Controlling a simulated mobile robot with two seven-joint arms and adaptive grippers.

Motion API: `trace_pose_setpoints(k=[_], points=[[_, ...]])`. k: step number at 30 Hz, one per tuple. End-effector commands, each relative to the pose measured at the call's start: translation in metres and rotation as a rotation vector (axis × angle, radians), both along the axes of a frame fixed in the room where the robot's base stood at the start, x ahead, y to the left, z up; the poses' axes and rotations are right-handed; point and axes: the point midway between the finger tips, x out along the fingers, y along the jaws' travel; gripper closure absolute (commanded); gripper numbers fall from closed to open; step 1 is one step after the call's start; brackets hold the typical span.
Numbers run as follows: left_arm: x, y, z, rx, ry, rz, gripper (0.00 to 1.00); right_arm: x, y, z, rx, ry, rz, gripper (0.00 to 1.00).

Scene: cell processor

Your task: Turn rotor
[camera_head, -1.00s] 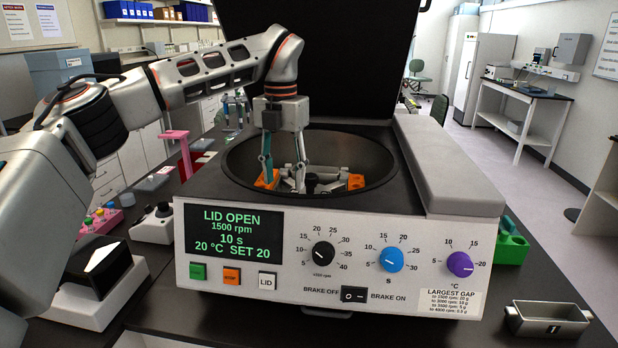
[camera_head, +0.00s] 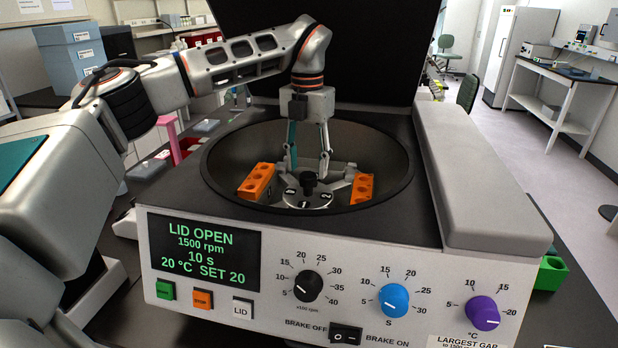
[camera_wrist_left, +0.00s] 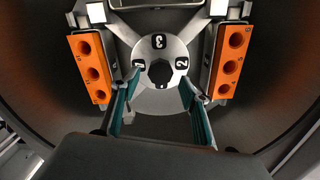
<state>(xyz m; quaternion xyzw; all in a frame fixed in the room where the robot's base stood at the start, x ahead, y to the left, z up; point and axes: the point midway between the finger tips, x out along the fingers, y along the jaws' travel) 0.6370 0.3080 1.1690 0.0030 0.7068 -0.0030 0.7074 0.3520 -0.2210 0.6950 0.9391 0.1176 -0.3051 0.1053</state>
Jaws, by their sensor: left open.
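The rotor (camera_head: 318,200) is a grey metal hub with numbered positions, inside the open round bowl (camera_head: 225,150) of the centrifuge. It has a black central knob (camera_head: 309,183). One orange tube holder (camera_head: 257,183) sits on its left and another orange tube holder (camera_head: 361,188) on its right. In the left wrist view the hub (camera_wrist_left: 145,102) shows the numbers 3 and 2, with the orange holders (camera_wrist_left: 91,68) at both sides. My left gripper (camera_head: 308,170) points down over the hub. Its fingers are apart, one each side of the knob; contact is unclear. My right gripper is not in view.
The raised black lid (camera_head: 340,50) stands behind the bowl. The front panel's display (camera_head: 203,250) reads LID OPEN, 1500 rpm, 10 s. A grey padded block (camera_head: 470,170) lies along the right side. A green rack (camera_head: 550,272) stands beyond it.

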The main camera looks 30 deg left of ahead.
Motion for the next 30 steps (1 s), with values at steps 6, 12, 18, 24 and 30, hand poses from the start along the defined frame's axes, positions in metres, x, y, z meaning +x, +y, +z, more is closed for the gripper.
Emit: trace_pose_setpoints(k=[6,12,18,24,30], points=[[0.000,0.000,-0.032,0.000,0.003,0.001,0.55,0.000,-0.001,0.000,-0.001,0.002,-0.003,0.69],[0.000,0.000,-0.044,0.000,-0.001,0.000,0.55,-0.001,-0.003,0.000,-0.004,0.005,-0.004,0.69],[0.000,0.000,-0.045,0.000,-0.001,0.000,0.55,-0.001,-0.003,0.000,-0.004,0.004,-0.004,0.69],[0.000,0.000,-0.045,0.000,-0.001,0.001,0.92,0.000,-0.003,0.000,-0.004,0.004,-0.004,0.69],[0.000,0.000,-0.045,0.000,0.000,0.003,1.00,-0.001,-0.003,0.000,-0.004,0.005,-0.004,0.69]])
